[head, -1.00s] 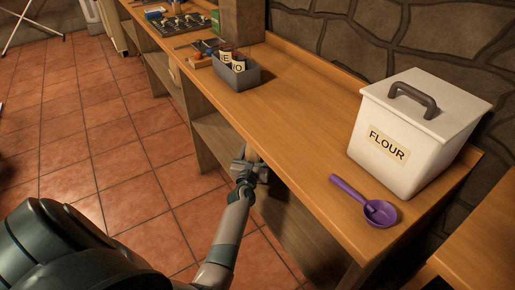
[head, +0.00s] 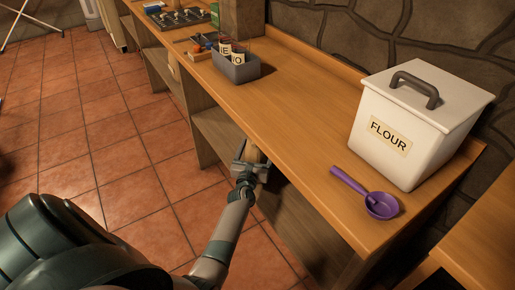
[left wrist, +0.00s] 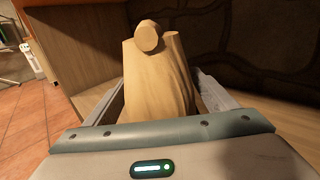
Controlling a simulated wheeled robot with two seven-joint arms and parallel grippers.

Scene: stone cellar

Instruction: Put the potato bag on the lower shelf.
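The potato bag (left wrist: 158,85) is a tan sack with a round knob at its top, upright between the fingers of my left gripper (left wrist: 160,100) in the left wrist view. The fingers press on its two sides. The lower shelf (head: 217,133) is a board under the counter, partly hidden by the counter and gripper. Whether the bag touches it I cannot tell. My right gripper is out of view.
On the counter (head: 290,110) stand a white flour bin (head: 395,140), a purple scoop (head: 381,205) and a grey box (head: 236,68) with cards. The counter edge overhangs the shelf opening. The tiled floor (head: 130,155) at left is clear.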

